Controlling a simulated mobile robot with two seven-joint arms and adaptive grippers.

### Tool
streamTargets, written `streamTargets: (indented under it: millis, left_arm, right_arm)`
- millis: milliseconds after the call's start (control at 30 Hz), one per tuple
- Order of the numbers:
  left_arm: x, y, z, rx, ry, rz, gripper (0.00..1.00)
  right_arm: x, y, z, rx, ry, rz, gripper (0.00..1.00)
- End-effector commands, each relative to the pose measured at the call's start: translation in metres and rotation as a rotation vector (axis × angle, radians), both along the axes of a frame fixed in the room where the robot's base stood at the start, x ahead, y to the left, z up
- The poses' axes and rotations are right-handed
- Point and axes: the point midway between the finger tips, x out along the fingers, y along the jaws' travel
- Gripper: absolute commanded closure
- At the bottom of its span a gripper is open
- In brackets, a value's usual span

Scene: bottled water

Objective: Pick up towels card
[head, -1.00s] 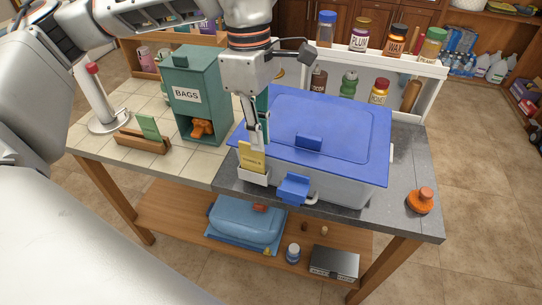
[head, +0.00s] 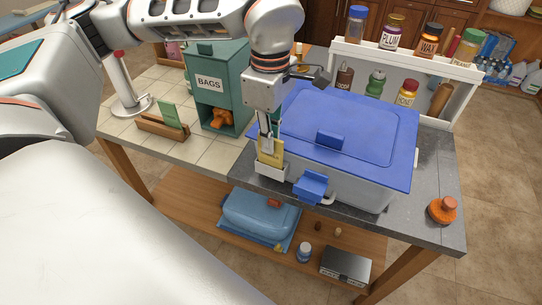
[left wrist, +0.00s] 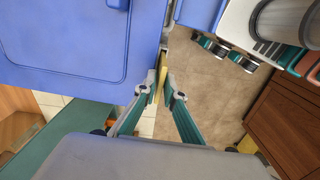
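A yellow card (head: 270,155), its lettering too small to read, stands upright in a small white holder (head: 270,172) at the front of the dark counter, left of the blue-lidded bin. My left gripper (head: 267,142) points down at the card's upper part, fingers close together around it. In the left wrist view the yellow card (left wrist: 162,85) shows as a thin strip between the nearly closed fingertips. The card's lower end is hidden in the holder. My right gripper is not in view.
A bin with a blue lid (head: 345,125) and blue latch (head: 312,186) stands close on the right. A green BAGS box (head: 215,97) and a wooden holder with a green card (head: 168,116) stand left. An orange-topped item (head: 442,209) sits at the counter's right.

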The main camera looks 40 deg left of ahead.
Motion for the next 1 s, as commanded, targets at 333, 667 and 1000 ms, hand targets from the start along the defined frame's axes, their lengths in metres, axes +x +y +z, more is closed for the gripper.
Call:
streamTargets:
  millis: [333,667,1000]
  left_arm:
    - [0.000,0.000,0.000,0.000,-0.001,0.000,1.00]
    - [0.000,0.000,0.002,0.000,-0.002,-0.001,1.00]
    - [0.001,0.000,0.039,0.000,-0.006,0.000,1.00]
  right_arm:
    - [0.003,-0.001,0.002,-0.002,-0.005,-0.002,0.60]
    - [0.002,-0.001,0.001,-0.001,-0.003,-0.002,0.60]
    - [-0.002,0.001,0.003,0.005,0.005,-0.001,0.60]
